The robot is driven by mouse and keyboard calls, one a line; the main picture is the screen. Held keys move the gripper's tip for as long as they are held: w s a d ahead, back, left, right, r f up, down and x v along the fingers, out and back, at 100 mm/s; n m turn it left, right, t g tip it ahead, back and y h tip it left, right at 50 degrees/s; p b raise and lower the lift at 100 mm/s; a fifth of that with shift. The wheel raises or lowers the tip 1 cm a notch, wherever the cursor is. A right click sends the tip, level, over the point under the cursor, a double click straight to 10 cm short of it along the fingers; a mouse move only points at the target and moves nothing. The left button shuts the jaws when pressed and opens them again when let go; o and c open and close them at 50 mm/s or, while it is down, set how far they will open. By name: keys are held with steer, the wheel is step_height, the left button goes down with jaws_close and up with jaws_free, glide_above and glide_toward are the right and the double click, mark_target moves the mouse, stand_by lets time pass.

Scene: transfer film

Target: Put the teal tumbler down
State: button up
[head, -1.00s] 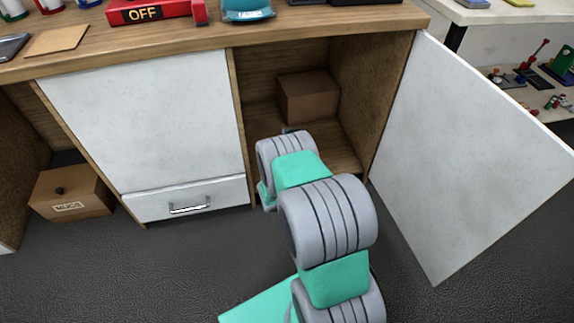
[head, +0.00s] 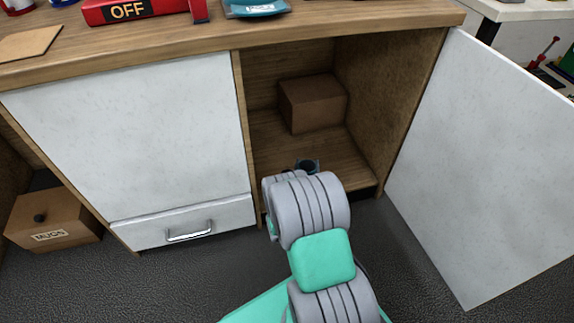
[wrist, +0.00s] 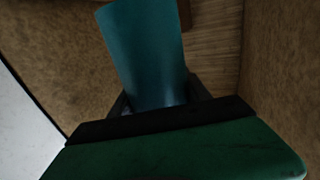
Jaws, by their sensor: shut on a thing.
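The teal tumbler (wrist: 145,50) fills the middle of the wrist view. It lies between the two dark fingers of my gripper (wrist: 160,97), which is shut on it. The tumbler leans a little to the left in that view, with wood grain behind it. In the head view my arm reaches to the mouth of the open cupboard and hides most of the gripper. Only a small dark-blue bit shows past the arm, and I cannot tell whether it is tumbler or finger. Whether the tumbler's base touches the cupboard floor (head: 352,168) is hidden.
A brown box (head: 312,105) stands at the back of the open cupboard. The open white door (head: 480,160) is on the right, a shut white door (head: 130,145) on the left. Bare floor shows right of my arm inside. A box (head: 50,218) labelled MUGS sits far left.

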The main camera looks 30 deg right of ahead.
steer(key=shift+w+d+f+b, duration=1.35)
steer(key=shift+d+f+b, duration=0.15)
steer(key=shift+d+f, duration=0.6)
steer(key=shift+w+d+f+b, duration=1.45)
steer(key=shift+d+f, duration=0.45)
steer(key=shift+f, duration=0.35)
steer(key=shift+w+d+f+b, duration=1.25)
steer(key=shift+d+f+b, duration=0.35)
steer(key=shift+d+f, duration=0.5)
steer(key=shift+a+f, duration=0.1)
steer(key=shift+f, duration=0.1)
steer(key=o, duration=1.6)
steer(key=shift+c, duration=0.2)
